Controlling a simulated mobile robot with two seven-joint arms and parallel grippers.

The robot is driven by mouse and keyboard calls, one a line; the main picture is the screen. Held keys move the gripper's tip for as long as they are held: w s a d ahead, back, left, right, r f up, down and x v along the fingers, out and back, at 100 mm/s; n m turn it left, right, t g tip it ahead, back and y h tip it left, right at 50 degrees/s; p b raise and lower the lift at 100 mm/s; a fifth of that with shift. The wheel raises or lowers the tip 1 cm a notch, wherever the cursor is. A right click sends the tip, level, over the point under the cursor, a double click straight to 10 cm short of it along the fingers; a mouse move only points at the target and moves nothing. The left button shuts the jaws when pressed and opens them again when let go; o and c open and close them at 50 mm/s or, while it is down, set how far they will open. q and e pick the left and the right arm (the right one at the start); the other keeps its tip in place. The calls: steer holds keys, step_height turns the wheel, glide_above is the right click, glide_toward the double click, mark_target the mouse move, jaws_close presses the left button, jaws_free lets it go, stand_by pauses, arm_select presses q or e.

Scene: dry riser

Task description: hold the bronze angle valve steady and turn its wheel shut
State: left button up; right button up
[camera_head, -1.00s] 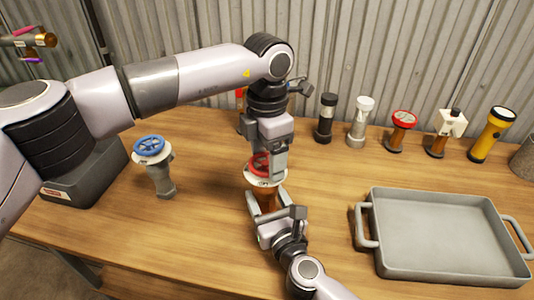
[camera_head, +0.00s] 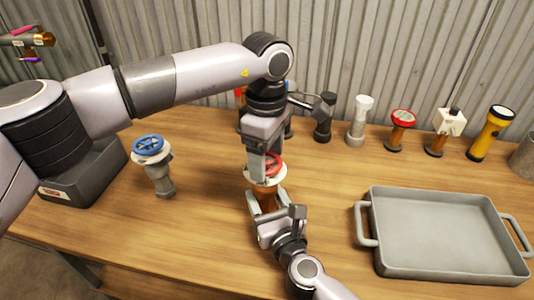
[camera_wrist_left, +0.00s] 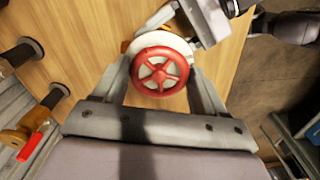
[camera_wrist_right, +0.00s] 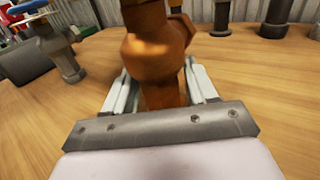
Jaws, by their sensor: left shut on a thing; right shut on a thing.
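The bronze angle valve (camera_head: 268,189) stands upright near the middle of the table. Its body (camera_wrist_right: 158,55) fills the middle of the right wrist view. A red spoked wheel (camera_wrist_left: 158,72) on a pale collar tops it; the wheel (camera_head: 275,163) is partly hidden by my left gripper in the head view. My left gripper (camera_head: 263,166) points down from above, shut on the wheel, one finger on each side of the rim. My right gripper (camera_head: 273,206) comes from the front, low down, shut on the bronze body.
A valve with a blue wheel (camera_head: 152,163) stands to the left. A grey tray (camera_head: 366,228) with handles lies at the right. Along the back wall stand several items, including a red-topped one (camera_head: 402,120) and a yellow flashlight (camera_head: 489,136). The front table area is mostly clear.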

arm_select(q)
steer(key=m, duration=0.3)
steer(key=shift+s, duration=0.1)
arm_select(e)
steer(key=shift+r, duration=0.25)
arm_select(q)
steer(key=shift+a+f+m, duration=0.1)
steer(key=shift+m, duration=0.2)
arm_select(e)
steer(key=shift+a+r, duration=0.1)
steer(key=shift+r, duration=0.05)
arm_select(q)
steer(key=o, duration=1)
steer(key=shift+o, duration=0.2)
steer(key=shift+r, duration=0.2)
steer(key=shift+r, duration=0.3)
step_height(320, 180, up, 11)
arm_select(e)
steer(key=shift+f, duration=0.2)
